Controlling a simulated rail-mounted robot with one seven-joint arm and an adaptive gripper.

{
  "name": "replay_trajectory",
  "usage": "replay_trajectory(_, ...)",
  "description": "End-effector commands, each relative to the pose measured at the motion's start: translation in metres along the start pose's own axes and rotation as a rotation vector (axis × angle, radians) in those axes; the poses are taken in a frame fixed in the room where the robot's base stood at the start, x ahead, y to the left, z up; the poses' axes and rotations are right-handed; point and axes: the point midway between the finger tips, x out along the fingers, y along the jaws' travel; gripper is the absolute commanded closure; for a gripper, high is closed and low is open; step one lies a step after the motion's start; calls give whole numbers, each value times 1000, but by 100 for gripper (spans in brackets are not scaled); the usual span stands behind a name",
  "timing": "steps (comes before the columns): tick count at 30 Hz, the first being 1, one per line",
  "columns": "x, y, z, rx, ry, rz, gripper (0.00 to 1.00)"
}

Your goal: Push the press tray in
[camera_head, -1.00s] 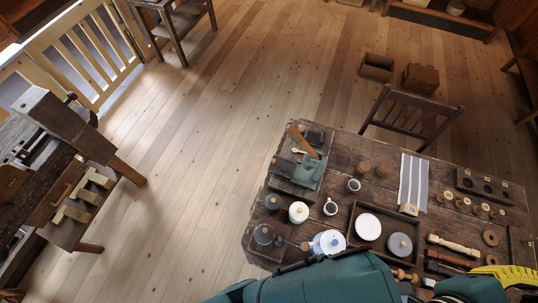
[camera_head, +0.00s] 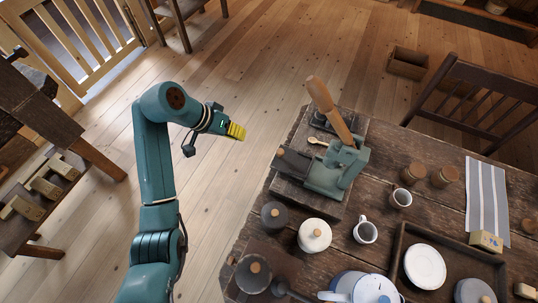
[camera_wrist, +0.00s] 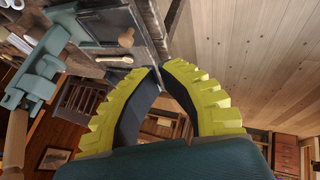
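The green press (camera_head: 335,172) stands on a dark board on the wooden table, its wooden lever (camera_head: 328,108) raised at a slant. Its dark tray (camera_head: 293,160) sticks out on the left side, toward the table edge. In the wrist view the press (camera_wrist: 38,75) is at the left. My gripper (camera_head: 238,132) is left of the press, apart from it, over the floor beyond the table's edge. In the wrist view my gripper's yellow fingers (camera_wrist: 160,70) meet at the tips, with nothing seen between them.
A small wooden scoop (camera_head: 318,141) lies beside the press. A grey lidded pot (camera_head: 274,215), a white lidded jar (camera_head: 314,235) and a mug (camera_head: 365,230) stand nearer. Left of the table is open floor (camera_head: 225,200).

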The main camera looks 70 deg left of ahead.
Motion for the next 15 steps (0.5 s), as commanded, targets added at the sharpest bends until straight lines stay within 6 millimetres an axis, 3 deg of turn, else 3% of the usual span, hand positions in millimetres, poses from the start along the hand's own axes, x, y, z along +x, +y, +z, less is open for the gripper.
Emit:
replay_trajectory(5,14,-3,0,-5,3,-2,100)
replay_trajectory(15,89,-4,1,-3,2,-2,100)
